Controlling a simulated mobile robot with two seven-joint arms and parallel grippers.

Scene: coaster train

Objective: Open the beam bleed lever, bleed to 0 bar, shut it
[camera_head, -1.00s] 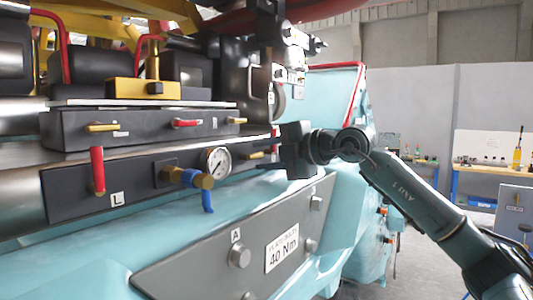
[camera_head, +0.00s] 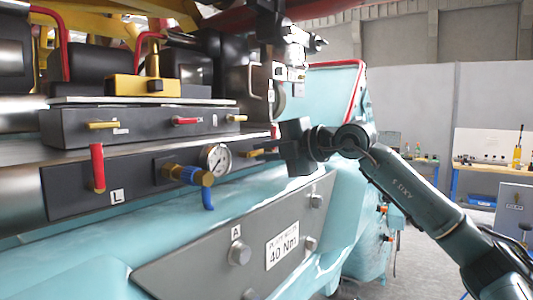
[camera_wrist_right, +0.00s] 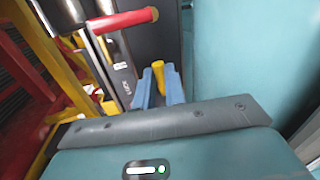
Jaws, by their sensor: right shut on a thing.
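My right gripper (camera_head: 266,154) reaches in from the right at the right end of the lower dark beam panel. It is shut on a small yellow lever handle (camera_head: 252,153). In the right wrist view the yellow handle (camera_wrist_right: 159,74) stands between the two blue fingertips (camera_wrist_right: 160,86). A round white pressure gauge (camera_head: 215,159) sits on the same panel, left of the gripper; its reading is too small to tell. A blue fitting with a brass end (camera_head: 188,175) and a blue hose (camera_head: 208,200) are below left of the gauge. My left gripper is not in view.
A red lever (camera_head: 97,167) marked L hangs at the panel's left. Smaller handles (camera_head: 103,125) line the upper panel. A red handle (camera_wrist_right: 124,20) is near my right gripper in the wrist view. A grey bolted plate (camera_head: 205,255) lies below. Open floor is at right.

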